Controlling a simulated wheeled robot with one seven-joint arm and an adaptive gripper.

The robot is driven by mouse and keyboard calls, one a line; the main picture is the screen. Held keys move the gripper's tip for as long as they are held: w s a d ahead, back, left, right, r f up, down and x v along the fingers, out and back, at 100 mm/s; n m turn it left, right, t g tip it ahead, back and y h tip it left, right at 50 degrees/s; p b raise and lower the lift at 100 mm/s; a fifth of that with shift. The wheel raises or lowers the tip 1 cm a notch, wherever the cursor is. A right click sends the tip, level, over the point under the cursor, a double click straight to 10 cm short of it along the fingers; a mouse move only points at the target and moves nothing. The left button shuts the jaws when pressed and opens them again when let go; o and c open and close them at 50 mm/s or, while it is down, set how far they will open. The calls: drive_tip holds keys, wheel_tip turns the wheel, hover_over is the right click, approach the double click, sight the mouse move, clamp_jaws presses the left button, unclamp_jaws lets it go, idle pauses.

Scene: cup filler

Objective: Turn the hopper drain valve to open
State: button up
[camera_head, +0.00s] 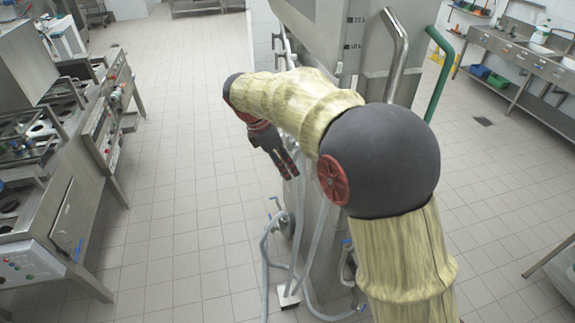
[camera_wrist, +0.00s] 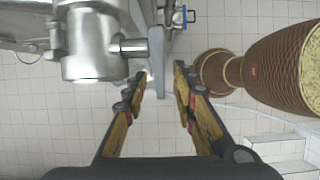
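The steel hopper (camera_head: 322,25), with level marks on its side, stands at the top centre of the head view. My gripper (camera_head: 290,168) hangs at its left side, pointing down and right. In the wrist view my gripper (camera_wrist: 163,76) is open, its two fingers apart. A steel cylindrical fitting (camera_wrist: 90,45) with a stub lies beyond the left finger. A small blue-handled valve (camera_wrist: 188,15) shows at the top. My arm hides much of the machine.
A steel handle (camera_head: 398,58) and a green handle (camera_head: 437,75) rise at the machine's right. Hoses (camera_head: 264,255) run down to the floor. A cooking line (camera_head: 45,160) stands at the left, and a sink bench (camera_head: 520,60) at the back right.

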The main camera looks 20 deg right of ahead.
drive_tip(key=shift+f, duration=0.2)
drive_tip(key=shift+c, duration=0.7)
clamp_jaws()
